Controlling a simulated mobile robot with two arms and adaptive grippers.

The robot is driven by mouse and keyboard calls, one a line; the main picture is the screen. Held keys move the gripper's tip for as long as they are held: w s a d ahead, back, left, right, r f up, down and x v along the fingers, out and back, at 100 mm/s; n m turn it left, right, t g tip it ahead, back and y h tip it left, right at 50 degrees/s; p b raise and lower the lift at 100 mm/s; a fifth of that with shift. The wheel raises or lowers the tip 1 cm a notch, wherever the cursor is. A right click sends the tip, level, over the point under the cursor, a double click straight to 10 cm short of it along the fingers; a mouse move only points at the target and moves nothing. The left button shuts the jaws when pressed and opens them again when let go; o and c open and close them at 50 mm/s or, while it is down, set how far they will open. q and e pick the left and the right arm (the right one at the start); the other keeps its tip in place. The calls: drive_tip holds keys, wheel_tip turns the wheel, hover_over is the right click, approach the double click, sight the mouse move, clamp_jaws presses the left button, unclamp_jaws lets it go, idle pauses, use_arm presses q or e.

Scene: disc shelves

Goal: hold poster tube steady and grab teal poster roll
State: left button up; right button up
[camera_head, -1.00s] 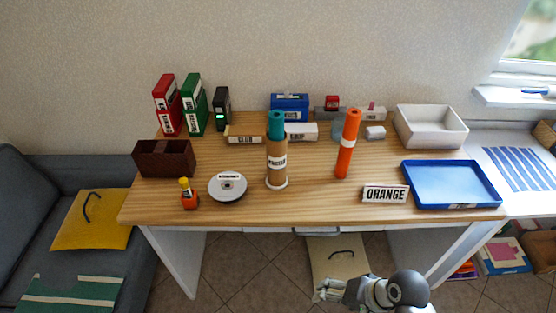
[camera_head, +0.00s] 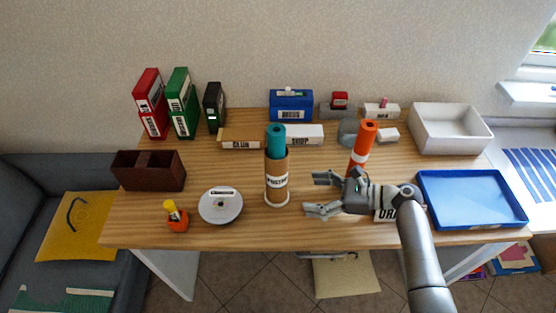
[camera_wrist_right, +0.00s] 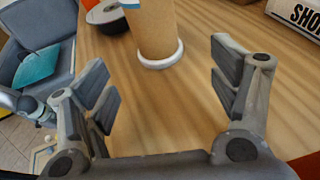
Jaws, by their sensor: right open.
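The poster tube (camera_head: 277,187) is a brown cardboard cylinder with a white label and a white base ring. It stands upright on the table, left of my right gripper. The teal poster roll (camera_head: 275,140) stands in it, its upper part sticking out of the top. My right gripper (camera_head: 316,195) is open and empty, its fingers pointing left toward the tube but apart from it. In the right wrist view the tube's lower part (camera_wrist_right: 152,25) shows ahead between the open fingers (camera_wrist_right: 165,85); the teal roll is out of that frame. My left gripper is not in view.
A blue tray (camera_head: 470,225) is at right.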

sight(287, 192)
drive_tip(key=shift+w+a, duration=0.1)
drive_tip(key=shift+a+f+b, duration=0.2)
drive_tip(key=shift+a+b, duration=0.8)
drive_tip(key=shift+a, duration=0.15)
drive_tip(key=b+x, duration=0.1)
drive_tip(key=x, duration=0.1)
drive_tip(key=shift+w+a+f+b, duration=0.15)
drive_tip(key=shift+a+f+b, duration=0.1)
drive_tip(key=shift+a+b, duration=0.05)
drive_tip(key=x, duration=0.3)
drive_tip(key=shift+w+a+r, duration=0.1)
drive_tip(key=shift+a+r, duration=0.05)
drive_tip(key=shift+a, duration=0.4)
drive_tip(key=shift+w+a, duration=0.15)
drive_tip(key=shift+a, duration=0.05)
drive_tip(key=shift+c, duration=0.6)
drive_tip(key=c, duration=0.6)
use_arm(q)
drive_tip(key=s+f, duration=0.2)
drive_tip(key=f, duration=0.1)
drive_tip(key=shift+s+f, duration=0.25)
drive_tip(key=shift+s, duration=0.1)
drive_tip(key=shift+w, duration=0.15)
